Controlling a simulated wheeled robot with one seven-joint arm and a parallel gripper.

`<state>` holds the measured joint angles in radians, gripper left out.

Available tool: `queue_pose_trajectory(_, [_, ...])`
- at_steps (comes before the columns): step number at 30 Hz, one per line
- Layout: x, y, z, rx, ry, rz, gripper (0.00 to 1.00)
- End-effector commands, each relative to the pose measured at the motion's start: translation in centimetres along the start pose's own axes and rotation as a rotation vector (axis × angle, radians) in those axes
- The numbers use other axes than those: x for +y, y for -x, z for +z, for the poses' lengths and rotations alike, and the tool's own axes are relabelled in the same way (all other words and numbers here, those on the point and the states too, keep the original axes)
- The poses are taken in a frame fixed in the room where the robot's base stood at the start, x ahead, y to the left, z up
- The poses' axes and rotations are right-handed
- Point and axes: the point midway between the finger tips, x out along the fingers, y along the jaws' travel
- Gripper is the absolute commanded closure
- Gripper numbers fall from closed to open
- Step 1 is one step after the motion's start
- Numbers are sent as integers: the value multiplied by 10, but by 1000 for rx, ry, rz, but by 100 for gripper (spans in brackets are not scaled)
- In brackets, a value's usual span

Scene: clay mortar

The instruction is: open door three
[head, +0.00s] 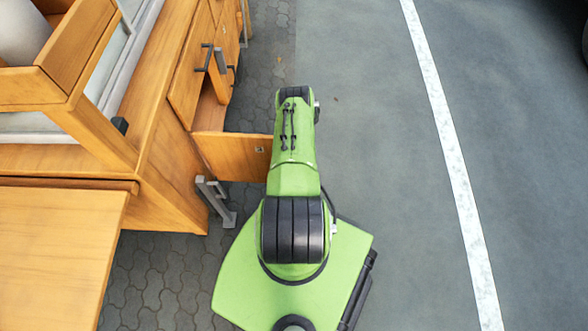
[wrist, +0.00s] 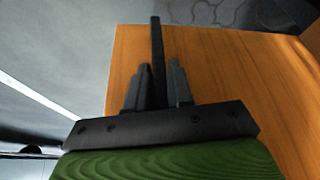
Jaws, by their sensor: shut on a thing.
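A wooden door (head: 225,150) stands swung out from the side of the wooden cabinet, with a dark opening showing behind it. Its far end runs under my green arm. I cannot read a number on it, so I cannot tell if it is door three. In the wrist view the orange-brown door panel (wrist: 235,75) fills the middle and right. My gripper (wrist: 158,66) has its two grey fingers closed on a dark upright bar handle (wrist: 156,35) in front of that panel. In the head view my gripper is hidden beneath my arm.
Another cabinet door with a dark handle (head: 204,57) is beyond the open one. A grey metal bracket (head: 216,200) stands by the cabinet's near corner. A wooden leaf (head: 55,250) juts out at the lower left. Grey pavement with a white line (head: 440,110) is free to the right.

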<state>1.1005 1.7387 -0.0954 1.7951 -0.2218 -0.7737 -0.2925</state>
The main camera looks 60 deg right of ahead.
Motion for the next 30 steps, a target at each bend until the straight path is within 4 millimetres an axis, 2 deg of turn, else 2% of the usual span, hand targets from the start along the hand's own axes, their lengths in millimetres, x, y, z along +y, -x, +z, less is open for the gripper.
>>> queue_pose_trajectory(12, [0, 0, 2, -4, 3, 1, 100])
queue_pose_trajectory(13, [0, 0, 2, -5, 3, 1, 77])
queue_pose_trajectory(17, [0, 0, 2, -4, 2, 1, 60])
queue_pose_trajectory(26, [-1, 4, 1, -3, 2, 0, 60])
queue_pose_trajectory(30, [0, 32, -1, -5, 1, 0, 60])
